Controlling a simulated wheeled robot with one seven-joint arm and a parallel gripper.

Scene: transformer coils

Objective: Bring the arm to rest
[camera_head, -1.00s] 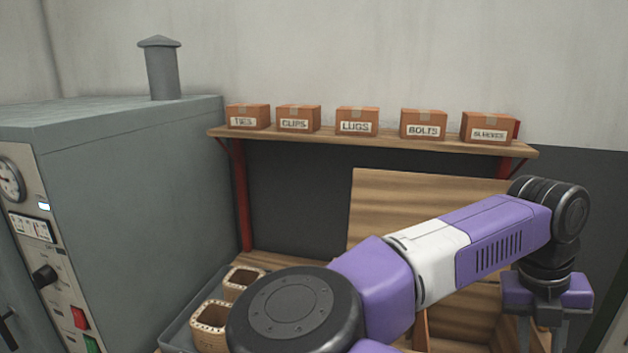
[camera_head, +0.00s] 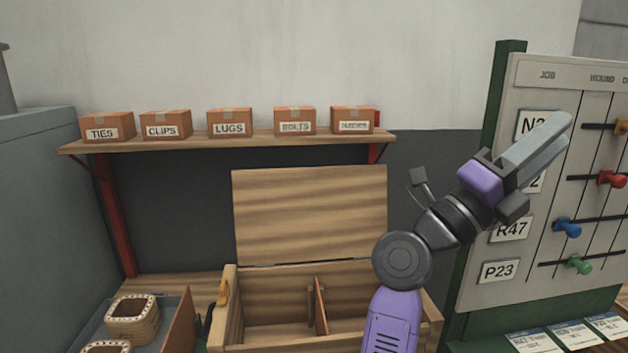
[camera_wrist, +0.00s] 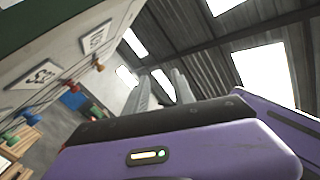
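My gripper (camera_head: 538,152) is raised at the right in the head view, in front of the board, its fingers pointing up and to the right. My purple and grey arm (camera_head: 392,318) rises from the bottom edge and bends at a dark joint. In the wrist view the two grey fingers (camera_wrist: 163,92) stand apart with a gap between them, and nothing shows in the gap but background. They point toward the roof.
An open wooden chest (camera_head: 330,345) with a divider lies behind my arm. A tray (camera_head: 178,335) with coils (camera_head: 133,316) is at lower left. A shelf (camera_head: 225,146) carries labelled boxes. The board (camera_head: 497,295) with coloured pegs stands close at right; the wall above is clear.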

